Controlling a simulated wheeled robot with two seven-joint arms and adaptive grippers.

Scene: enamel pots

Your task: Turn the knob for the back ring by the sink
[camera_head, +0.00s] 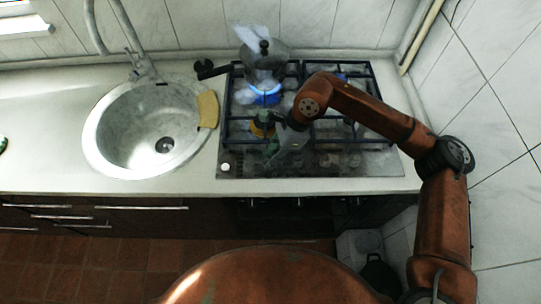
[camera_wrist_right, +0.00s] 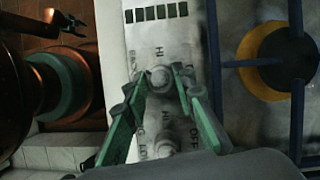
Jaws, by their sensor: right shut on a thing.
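My right gripper (camera_head: 272,155) reaches down to the front control strip of the hob (camera_head: 200,172), near its left end on the sink side. In the right wrist view its green fingers (camera_wrist_right: 160,88) are shut on a grey knob (camera_wrist_right: 160,78), one finger on each side. A second knob (camera_wrist_right: 166,147) sits nearer the camera, partly hidden. The back ring by the sink (camera_head: 266,95) shows a blue flame under a grey pot (camera_head: 263,60). A small dark claw at the wrist view's top left looks like my left gripper (camera_wrist_right: 66,22); its opening is too small to tell.
The round sink (camera_head: 120,150) is left of the hob, with a yellow sponge (camera_head: 207,109) on its rim. The front ring by the sink (camera_head: 262,126) has a yellow part. Dark pan supports stand close behind the gripper. Counter left of the sink is mostly clear.

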